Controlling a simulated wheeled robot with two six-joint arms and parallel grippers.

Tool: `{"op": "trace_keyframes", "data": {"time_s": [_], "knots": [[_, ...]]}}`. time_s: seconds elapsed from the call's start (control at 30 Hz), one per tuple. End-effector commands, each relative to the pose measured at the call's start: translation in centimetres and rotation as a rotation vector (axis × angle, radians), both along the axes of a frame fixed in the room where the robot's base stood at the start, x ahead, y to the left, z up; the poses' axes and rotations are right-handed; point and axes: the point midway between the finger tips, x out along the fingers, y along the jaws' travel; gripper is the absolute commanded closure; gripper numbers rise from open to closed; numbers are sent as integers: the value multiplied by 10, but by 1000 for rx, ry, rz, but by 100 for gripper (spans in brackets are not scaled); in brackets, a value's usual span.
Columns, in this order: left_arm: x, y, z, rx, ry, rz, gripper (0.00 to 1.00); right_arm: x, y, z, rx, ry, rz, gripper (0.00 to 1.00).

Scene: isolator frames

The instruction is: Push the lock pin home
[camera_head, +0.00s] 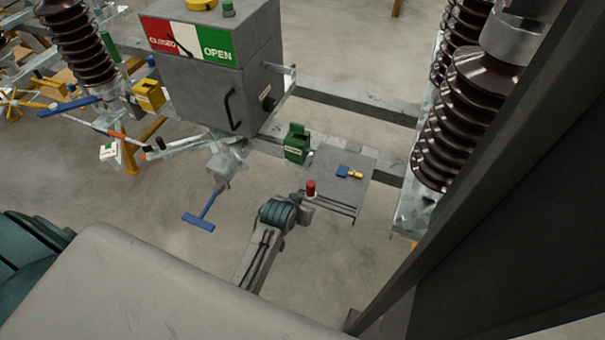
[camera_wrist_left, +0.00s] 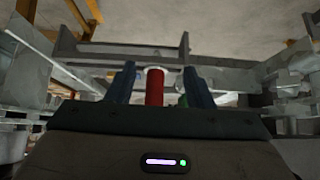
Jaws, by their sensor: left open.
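A short upright red cylinder (camera_head: 311,188), which looks like the lock pin's head, stands by the left edge of the grey shelf (camera_head: 335,192). My left gripper (camera_head: 307,199) is right at it in the head view, its fingers hard to make out there. In the left wrist view the red cylinder (camera_wrist_left: 155,87) stands between the two blue fingers of the open left gripper (camera_wrist_left: 160,88). A gap shows on each side of it. The lower end of the cylinder is hidden behind the gripper body. My right gripper is not in view.
A blue and brass padlock-like piece (camera_head: 350,172) lies on the shelf. A green box (camera_head: 297,143) is behind it. The grey cabinet (camera_head: 220,80) with its CLOSED/OPEN plate and a blue-handled crank (camera_head: 199,222) are to the left. Brown insulators (camera_head: 462,120) stand at right.

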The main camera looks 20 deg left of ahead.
Motion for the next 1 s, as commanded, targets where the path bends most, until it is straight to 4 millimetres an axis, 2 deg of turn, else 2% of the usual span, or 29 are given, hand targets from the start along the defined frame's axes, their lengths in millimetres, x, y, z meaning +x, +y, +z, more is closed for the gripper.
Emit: {"op": "trace_keyframes", "data": {"time_s": [0.03,0.1,0.23,0.37,0.6,0.7,1.0], "knots": [[6,-2,30,-3,-19,2,53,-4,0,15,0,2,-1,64],[11,-3,48,-5,-37,5,53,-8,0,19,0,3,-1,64],[16,-4,60,-7,-50,7,53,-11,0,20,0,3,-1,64],[26,-4,49,-7,-51,6,53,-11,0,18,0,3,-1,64],[58,-3,13,-7,-50,6,53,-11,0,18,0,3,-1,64],[70,-4,-5,-7,-52,7,53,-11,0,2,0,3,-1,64],[85,-4,-18,-8,-51,7,53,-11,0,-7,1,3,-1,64]]}}
